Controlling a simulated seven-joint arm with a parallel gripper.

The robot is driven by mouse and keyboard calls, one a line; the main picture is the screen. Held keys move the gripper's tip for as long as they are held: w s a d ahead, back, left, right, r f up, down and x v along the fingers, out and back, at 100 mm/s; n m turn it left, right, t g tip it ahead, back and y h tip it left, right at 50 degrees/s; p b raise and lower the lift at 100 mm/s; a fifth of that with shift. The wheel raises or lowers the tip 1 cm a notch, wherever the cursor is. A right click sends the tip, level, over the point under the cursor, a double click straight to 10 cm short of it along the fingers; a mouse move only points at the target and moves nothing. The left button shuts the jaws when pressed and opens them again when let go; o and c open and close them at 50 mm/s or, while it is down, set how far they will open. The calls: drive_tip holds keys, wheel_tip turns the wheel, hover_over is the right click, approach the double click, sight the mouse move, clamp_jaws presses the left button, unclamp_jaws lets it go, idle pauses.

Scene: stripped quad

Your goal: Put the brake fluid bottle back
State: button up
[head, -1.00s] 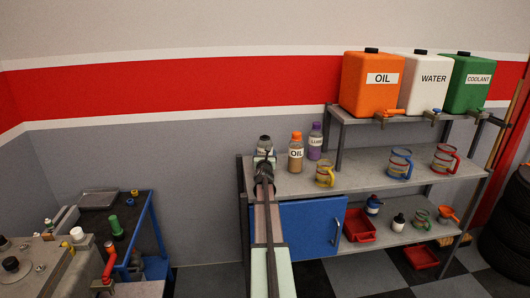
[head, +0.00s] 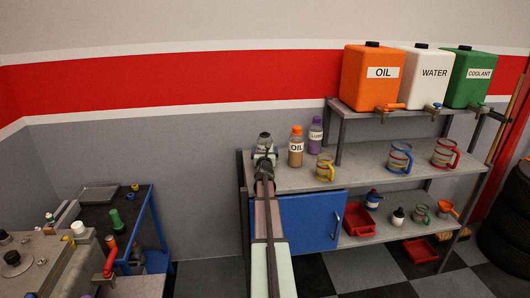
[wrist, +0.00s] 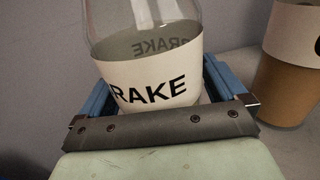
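The brake fluid bottle (head: 264,142) has clear sides, a white label and a dark cap. It is at the left end of the shelf's middle level, left of the oil bottle. In the wrist view the bottle (wrist: 150,82) stands between the blue fingers with "RAKE" readable on its label. My gripper (head: 264,160) is shut on it, one finger on each side. The bottle's base is hidden by my gripper, so I cannot tell whether it touches the shelf (head: 368,170).
The oil bottle (head: 296,150) stands close on the right, with the purple bottle (head: 316,136) behind it. Several measuring jugs stand farther right, including a yellow one (head: 325,168). A blue cabinet door (head: 310,222) hangs below. A cart (head: 125,210) stands at left.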

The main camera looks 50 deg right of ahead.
drive_tip(key=shift+r, duration=0.2)
drive_tip(key=v, duration=1.2)
